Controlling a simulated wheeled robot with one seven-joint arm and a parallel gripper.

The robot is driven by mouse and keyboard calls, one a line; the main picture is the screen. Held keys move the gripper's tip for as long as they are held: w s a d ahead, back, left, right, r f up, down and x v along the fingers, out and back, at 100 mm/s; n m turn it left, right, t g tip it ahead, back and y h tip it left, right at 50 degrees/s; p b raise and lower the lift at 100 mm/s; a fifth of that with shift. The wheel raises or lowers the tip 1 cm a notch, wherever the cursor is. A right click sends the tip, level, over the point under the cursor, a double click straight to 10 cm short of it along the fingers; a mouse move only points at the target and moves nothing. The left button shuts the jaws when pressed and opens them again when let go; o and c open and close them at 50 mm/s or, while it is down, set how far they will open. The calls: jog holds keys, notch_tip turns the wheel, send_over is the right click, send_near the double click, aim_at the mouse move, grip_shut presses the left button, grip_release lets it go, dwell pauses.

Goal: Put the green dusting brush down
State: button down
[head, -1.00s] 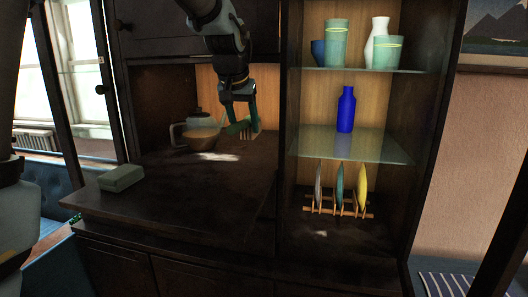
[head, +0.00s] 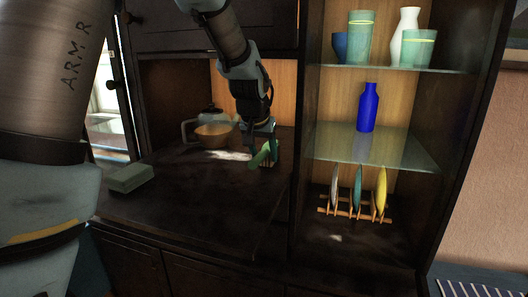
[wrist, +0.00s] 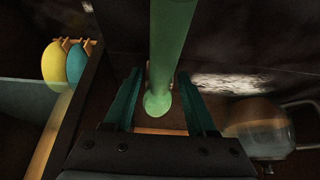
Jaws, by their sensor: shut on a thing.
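The green dusting brush (head: 263,153) is in my gripper (head: 262,140), low over the right part of the dark cabinet worktop (head: 195,205), near the upright post. In the wrist view the green handle (wrist: 172,40) runs between the two teal fingers of my gripper (wrist: 160,88), which are shut on it. The pale bristles show partly behind the handle in the head view. I cannot tell whether the brush touches the worktop.
A grey-green box (head: 130,177) lies at the worktop's left. To the right are a plate rack (head: 350,214) and a blue bottle (head: 367,108). The worktop's middle is bare.

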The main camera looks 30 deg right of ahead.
jog(key=shift+f, duration=0.15)
jog(key=shift+f, duration=0.1)
jog(key=shift+c, duration=1)
grip_release()
jog(key=b+v, duration=0.2)
jog(key=v, duration=1)
jog(key=shift+a+b, duration=0.15)
jog(key=shift+b, duration=0.15)
